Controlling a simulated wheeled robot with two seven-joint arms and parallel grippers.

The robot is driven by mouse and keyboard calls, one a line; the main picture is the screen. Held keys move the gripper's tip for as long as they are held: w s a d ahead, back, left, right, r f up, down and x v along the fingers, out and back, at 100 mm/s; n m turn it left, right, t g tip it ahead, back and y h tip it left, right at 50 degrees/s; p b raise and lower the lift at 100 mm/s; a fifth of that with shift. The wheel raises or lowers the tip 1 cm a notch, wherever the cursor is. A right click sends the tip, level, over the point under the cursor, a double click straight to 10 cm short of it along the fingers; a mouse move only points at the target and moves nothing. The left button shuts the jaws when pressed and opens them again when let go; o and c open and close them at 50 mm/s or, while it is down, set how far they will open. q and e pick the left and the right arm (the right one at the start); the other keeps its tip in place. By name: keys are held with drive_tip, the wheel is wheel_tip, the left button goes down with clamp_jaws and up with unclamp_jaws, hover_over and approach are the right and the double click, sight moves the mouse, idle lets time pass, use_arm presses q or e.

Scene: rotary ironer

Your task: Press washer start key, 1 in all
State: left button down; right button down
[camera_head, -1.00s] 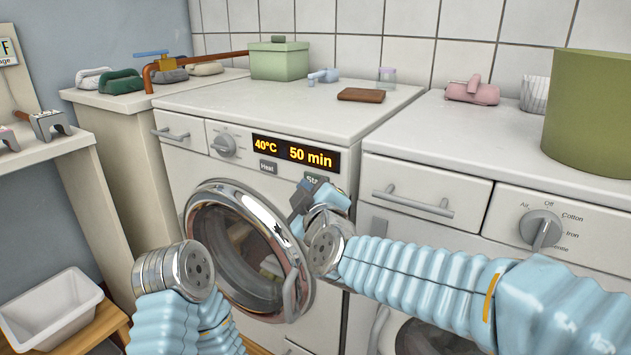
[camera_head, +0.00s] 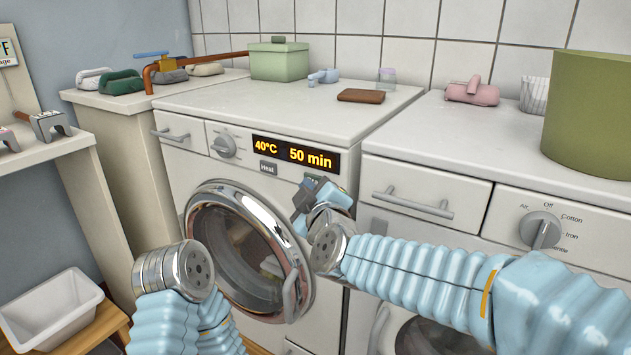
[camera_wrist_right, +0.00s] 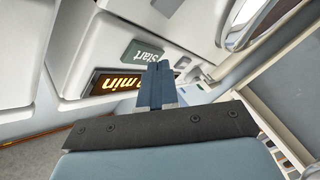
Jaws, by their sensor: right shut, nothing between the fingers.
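The white washer (camera_head: 185,190) has a front panel with a lit display (camera_head: 296,154) reading 40°C and 50 min. The start key is a green-grey plate marked "Start" (camera_wrist_right: 142,52), seen upside down in the right wrist view. In the head view only a sliver of it shows above my right gripper. My right gripper (camera_head: 318,184) is shut and empty, in front of the panel just below the key. In the wrist view its fingertips (camera_wrist_right: 158,68) appear close beside the key; I cannot tell whether they touch it. My left gripper is out of view.
The round washer door (camera_head: 300,262) stands ajar below my right gripper. The Heat key (camera_head: 268,168) lies left of the start key. A second machine with a knob (camera_head: 540,231) stands at the right. A brown block (camera_head: 361,95) lies on the washer top.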

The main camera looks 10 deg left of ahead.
drive_tip(key=shift+w+d, duration=0.15)
drive_tip(key=shift+w, duration=0.3)
idle(0.7)
idle(0.4)
drive_tip(key=shift+s+a+p, duration=0.25)
drive_tip(key=shift+s+p, duration=0.35)
drive_tip(key=shift+s, duration=0.2)
